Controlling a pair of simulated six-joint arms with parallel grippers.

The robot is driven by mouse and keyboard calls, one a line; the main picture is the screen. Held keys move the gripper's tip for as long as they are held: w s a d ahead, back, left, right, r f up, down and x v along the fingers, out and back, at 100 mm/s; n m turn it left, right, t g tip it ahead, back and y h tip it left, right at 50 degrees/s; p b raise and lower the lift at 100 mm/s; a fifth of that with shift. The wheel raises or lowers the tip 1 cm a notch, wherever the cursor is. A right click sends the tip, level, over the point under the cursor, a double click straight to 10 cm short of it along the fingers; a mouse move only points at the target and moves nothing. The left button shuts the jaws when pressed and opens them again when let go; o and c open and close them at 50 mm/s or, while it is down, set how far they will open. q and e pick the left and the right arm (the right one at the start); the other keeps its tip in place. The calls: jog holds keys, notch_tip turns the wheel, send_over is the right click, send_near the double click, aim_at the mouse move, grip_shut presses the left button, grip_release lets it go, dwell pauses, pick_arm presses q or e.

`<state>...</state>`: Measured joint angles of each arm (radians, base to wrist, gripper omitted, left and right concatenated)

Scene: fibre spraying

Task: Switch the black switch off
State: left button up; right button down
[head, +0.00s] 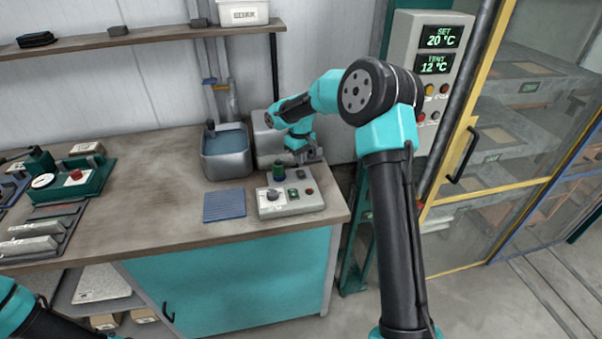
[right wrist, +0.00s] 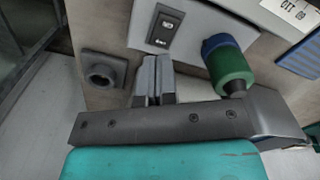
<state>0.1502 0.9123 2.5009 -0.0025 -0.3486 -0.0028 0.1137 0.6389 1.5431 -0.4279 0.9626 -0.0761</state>
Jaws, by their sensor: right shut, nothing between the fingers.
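The black switch (right wrist: 166,29) is a dark rocker plate with pale marks on a light grey panel in the right wrist view. My right gripper (right wrist: 156,66) is shut and empty. Its fingertips are just beside the switch's near edge; I cannot tell whether they touch it. In the head view the right gripper (head: 306,157) is above the back right part of the grey control box (head: 291,207) on the bench. The switch's position is too small to read. My left gripper is out of view; only part of the left arm shows at the lower left.
A green and blue cylinder (right wrist: 230,66) stands close beside the fingers. A dark round socket (right wrist: 103,70) is on their other side. A grey bin (head: 226,160) and blue pad (head: 224,205) lie left of the box. The bench's right edge is near.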

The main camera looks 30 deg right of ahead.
aim_at(300, 170)
jog(key=shift+r, duration=1.7)
jog(key=shift+r, duration=0.1)
